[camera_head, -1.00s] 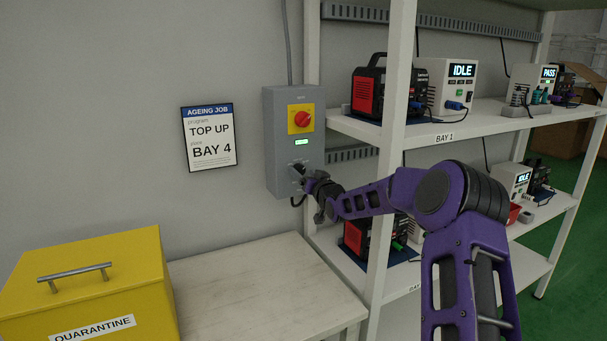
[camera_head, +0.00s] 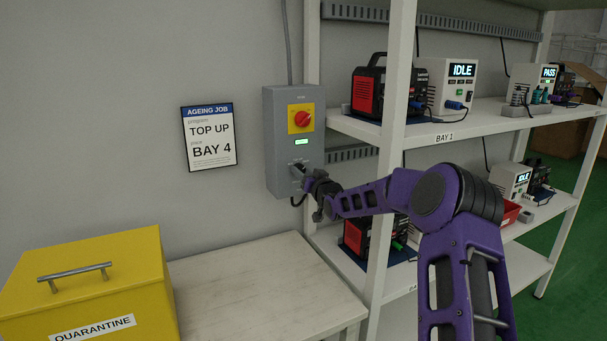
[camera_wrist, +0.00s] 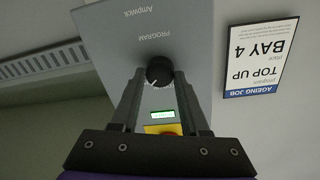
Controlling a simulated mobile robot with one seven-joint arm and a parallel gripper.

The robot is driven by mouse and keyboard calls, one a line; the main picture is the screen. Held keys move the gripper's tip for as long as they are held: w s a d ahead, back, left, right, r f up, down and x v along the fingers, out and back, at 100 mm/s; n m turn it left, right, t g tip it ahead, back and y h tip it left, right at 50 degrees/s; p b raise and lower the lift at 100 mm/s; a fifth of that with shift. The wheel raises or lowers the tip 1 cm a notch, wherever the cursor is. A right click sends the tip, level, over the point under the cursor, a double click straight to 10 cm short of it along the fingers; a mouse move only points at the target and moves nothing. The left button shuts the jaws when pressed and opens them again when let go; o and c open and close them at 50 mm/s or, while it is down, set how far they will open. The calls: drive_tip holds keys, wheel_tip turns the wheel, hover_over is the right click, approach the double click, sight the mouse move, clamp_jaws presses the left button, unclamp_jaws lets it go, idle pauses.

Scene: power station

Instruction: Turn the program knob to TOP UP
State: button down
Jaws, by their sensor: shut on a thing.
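The wrist view is upside down. My gripper (camera_wrist: 159,76) has one finger on each side of the knob and is shut on it. In the head view my gripper (camera_head: 302,174) is at the lower part of the box and largely hides the knob. The marks around the knob are too small or hidden to read, so its setting cannot be told. A lit green display (camera_wrist: 162,114) also shows on the box.
A red rotary switch on a yellow plate (camera_head: 301,118) sits above the display. A wall sign (camera_head: 210,137) reads TOP UP, BAY 4. Shelves with devices (camera_head: 437,139) stand close on the right. A yellow QUARANTINE box (camera_head: 120,262) and pale table (camera_head: 255,285) are below.

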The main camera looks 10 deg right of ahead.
drive_tip(key=shift+f+b, duration=0.1)
drive_tip(key=shift+b, duration=0.2)
drive_tip(key=shift+n+t+b, duration=0.3)
drive_tip(key=shift+n+b, duration=1.25)
drive_tip(key=shift+n, duration=3.45)
drive_tip(key=shift+y, duration=0.4)
drive_tip(key=shift+c, duration=2)
unclamp_jaws()
drive_tip(key=shift+s, duration=0.1)
drive_tip(key=r+v, duration=0.1)
drive_tip(key=v, duration=1.6)
drive_tip(key=shift+s+f, duration=0.15)
drive_tip(key=shift+f, duration=0.25)
